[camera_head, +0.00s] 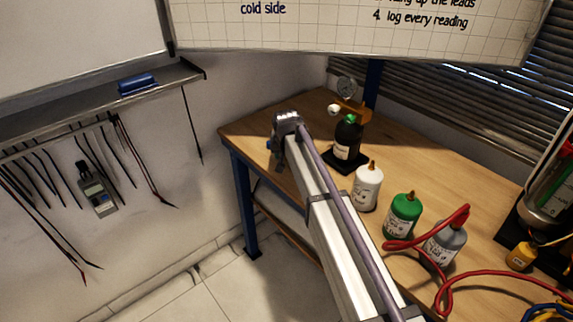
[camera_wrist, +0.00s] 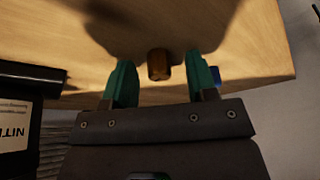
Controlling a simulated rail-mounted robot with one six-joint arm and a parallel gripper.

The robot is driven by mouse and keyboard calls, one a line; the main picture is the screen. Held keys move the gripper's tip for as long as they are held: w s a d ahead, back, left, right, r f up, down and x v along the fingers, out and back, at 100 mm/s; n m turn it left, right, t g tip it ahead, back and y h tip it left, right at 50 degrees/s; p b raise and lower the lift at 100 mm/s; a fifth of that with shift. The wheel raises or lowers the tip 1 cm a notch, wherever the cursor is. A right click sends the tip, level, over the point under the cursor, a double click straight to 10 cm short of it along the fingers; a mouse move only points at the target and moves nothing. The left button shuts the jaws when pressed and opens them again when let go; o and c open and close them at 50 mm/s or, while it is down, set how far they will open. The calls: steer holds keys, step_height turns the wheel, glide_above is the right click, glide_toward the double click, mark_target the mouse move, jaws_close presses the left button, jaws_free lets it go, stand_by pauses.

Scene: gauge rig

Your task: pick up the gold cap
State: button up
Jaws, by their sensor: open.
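The gold cap (camera_wrist: 158,64) shows in the wrist view as a small brownish-gold cylinder over the wooden tabletop. It is between the two green fingers of my gripper (camera_wrist: 160,72), with a visible gap on each side. My gripper is open and holds nothing. In the head view my gripper (camera_head: 277,152) is at the left edge of the workbench, partly behind my own arm. I cannot make out the cap there.
A black bottle on a dark stand (camera_head: 347,140) with a gauge (camera_head: 347,88) is just right of my gripper. A white bottle (camera_head: 367,187), green bottle (camera_head: 403,215) and grey bottle (camera_head: 444,243) line the workbench (camera_head: 440,160). A red hose (camera_head: 480,277) lies at the front right. A small blue thing (camera_wrist: 214,75) is beside the right finger.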

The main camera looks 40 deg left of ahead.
steer(key=shift+r, duration=0.1)
jaws_close()
step_height(320, 180, up, 10)
steer(key=p, duration=1.1)
steer(key=shift+r, duration=0.2)
